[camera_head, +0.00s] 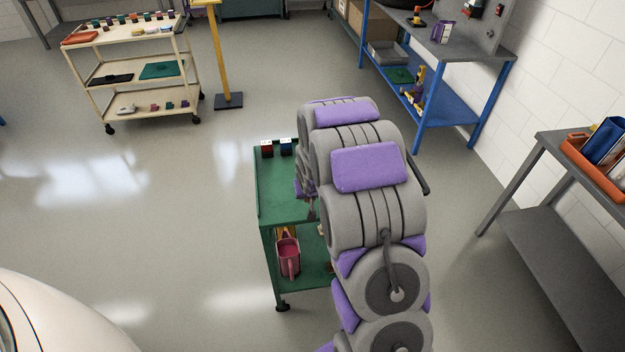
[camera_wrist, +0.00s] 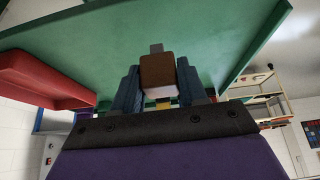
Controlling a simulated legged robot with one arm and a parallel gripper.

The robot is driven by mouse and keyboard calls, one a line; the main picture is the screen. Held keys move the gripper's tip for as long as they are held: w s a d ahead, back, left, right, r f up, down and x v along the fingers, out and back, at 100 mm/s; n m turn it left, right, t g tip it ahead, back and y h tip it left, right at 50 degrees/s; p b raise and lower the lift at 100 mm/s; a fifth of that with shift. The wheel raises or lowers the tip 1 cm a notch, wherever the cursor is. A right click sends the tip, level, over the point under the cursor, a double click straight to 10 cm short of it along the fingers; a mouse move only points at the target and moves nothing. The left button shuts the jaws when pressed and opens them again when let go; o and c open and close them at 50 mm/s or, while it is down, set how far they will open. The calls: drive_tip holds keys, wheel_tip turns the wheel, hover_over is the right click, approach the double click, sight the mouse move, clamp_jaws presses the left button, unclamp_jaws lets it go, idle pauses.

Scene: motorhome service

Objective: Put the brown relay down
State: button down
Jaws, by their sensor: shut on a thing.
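The brown relay (camera_wrist: 157,70) is between the two blue fingers of my gripper (camera_wrist: 157,82) in the wrist view. Its brown body has a pale lower part, and a small grey piece shows just above it. My gripper is shut on it. A green surface (camera_wrist: 210,35) lies behind the relay; I cannot tell whether the relay touches it. In the head view my arm covers much of the green cart (camera_head: 262,205), and the relay is hidden there.
A red block (camera_head: 267,149) and a blue block (camera_head: 286,147) stand at the cart top's far edge. A red object (camera_wrist: 40,80) is left in the wrist view. A cream cart (camera_head: 130,72) and grey bench (camera_head: 560,240) stand apart.

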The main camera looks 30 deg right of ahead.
drive_tip(key=w+d, duration=0.1)
drive_tip(key=w, duration=0.1)
drive_tip(key=w+d, duration=0.2)
drive_tip(key=w+d+f+b, duration=0.1)
drive_tip(key=w+d, duration=0.1)
drive_tip(key=w, duration=0.1)
drive_tip(key=shift+d, duration=0.1)
drive_tip(key=shift+w, duration=0.3)
drive_tip(key=shift+w+a, duration=0.2)
drive_tip(key=shift+w, duration=0.3)
drive_tip(key=f, duration=0.2)
drive_tip(key=d+f+b, duration=0.1)
drive_tip(key=shift+f, duration=0.35)
drive_tip(key=shift+d, duration=0.1)
drive_tip(key=shift+a, duration=0.2)
drive_tip(key=c, duration=0.7)
unclamp_jaws()
drive_tip(key=shift+a, duration=0.25)
drive_tip(key=shift+o, duration=0.4)
drive_tip(key=shift+d, duration=0.2)
